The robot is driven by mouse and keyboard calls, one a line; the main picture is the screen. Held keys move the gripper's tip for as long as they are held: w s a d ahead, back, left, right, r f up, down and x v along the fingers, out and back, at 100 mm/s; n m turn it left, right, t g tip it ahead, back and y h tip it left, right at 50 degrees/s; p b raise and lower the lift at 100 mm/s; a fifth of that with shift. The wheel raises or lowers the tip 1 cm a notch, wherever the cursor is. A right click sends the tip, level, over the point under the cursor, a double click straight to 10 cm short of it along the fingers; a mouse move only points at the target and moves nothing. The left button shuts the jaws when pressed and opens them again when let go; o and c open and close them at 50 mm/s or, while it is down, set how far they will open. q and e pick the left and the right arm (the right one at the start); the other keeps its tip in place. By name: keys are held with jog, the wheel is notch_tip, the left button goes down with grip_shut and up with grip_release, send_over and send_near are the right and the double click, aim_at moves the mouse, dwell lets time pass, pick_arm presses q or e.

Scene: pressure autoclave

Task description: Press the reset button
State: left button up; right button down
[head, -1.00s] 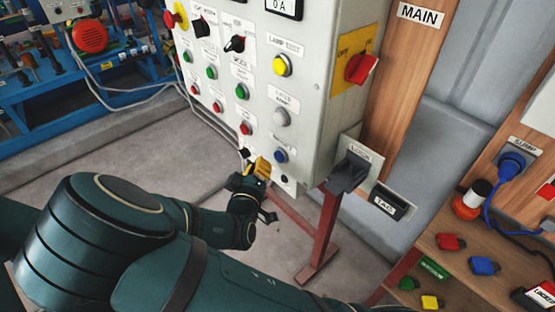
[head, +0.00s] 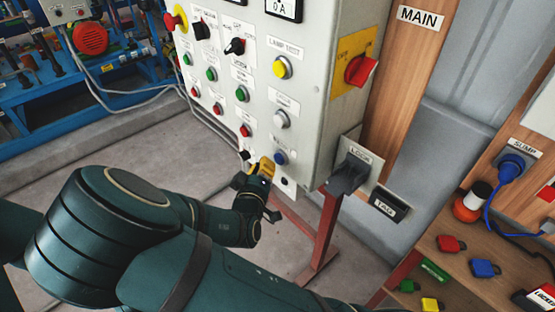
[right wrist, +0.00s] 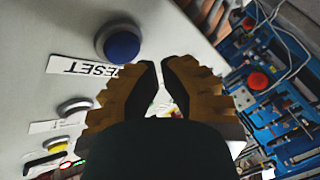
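The blue reset button (head: 280,157) sits low on the grey control panel (head: 312,120). In the right wrist view the blue button (right wrist: 119,43) shows large at upper left, above an upside-down RESET label (right wrist: 82,69). My right gripper (head: 265,165) is just left of and slightly below the button in the head view. My left gripper is not in view.
A white button (head: 281,119) and yellow lamp-test button (head: 282,67) sit above the blue one. Green and red buttons fill the columns to the left. A LOCK holder (head: 350,172) juts out at right. A shelf (head: 455,275) with coloured padlocks stands farther right.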

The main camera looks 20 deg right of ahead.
jog(key=shift+d, duration=0.1)
dwell(0.7)
jog(key=shift+w+d, duration=0.15)
jog(key=shift+d, duration=0.15)
jog(key=shift+w+d, duration=0.15)
jog(key=shift+d, duration=0.3)
dwell(1.1)
jog(key=shift+a, duration=0.1)
jog(key=shift+s+a+p, duration=0.3)
jog(key=shift+a, duration=0.4)
jog(key=a, duration=0.1)
jog(key=s+a, duration=0.1)
jog(key=a, duration=0.1)
jog(key=a+p, duration=0.1)
jog(key=shift+s+a, duration=0.35)
jog(key=shift+a, duration=0.05)
dwell(0.7)
